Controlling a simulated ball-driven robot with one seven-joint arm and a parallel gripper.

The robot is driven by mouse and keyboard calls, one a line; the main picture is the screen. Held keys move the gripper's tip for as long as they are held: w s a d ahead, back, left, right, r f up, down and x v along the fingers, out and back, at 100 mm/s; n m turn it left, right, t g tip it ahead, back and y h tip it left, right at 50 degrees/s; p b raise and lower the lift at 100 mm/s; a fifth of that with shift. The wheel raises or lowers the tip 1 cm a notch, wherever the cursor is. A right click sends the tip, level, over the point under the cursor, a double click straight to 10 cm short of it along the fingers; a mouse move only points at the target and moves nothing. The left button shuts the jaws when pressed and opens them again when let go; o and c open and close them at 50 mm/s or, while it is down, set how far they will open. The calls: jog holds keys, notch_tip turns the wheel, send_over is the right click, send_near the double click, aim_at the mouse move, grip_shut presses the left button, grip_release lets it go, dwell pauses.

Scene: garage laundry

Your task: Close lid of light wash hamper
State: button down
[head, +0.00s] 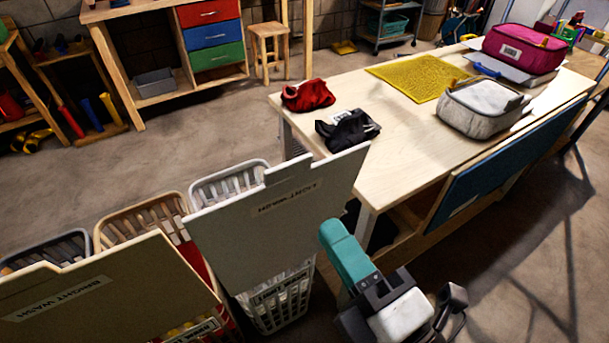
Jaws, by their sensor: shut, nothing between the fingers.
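The light wash hamper is a white slatted basket (275,303) at the bottom middle, with a label on its front and pale cloth showing through. Its grey-white lid (245,238) stands raised, a tilted panel with a notched edge and an upside-down label. The lid hides much of the basket's opening. My gripper (331,232), with a teal finger part and dark body, is at the lower middle, just right of the lid's lower right side. It is shut and empty. I cannot tell whether it touches the lid.
A bright wash lid (95,295) stands raised at the lower left, by a tan basket (140,222) and a dark basket (45,252). A wooden table (400,128) stands close behind and right of the lid. Floor at upper left is open.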

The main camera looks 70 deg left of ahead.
aim_at(290, 170)
jog(key=a, duration=0.2)
jog(key=a+r+p, duration=0.1)
jog(key=a, duration=0.1)
jog(key=a+p, duration=0.1)
jog(key=a, duration=0.2)
jog(key=shift+s+r, duration=0.25)
jog(key=shift+s, duration=0.15)
jog(key=shift+a+f+p, duration=0.1)
jog(key=shift+a+p, duration=0.3)
jog(key=shift+a, duration=0.2)
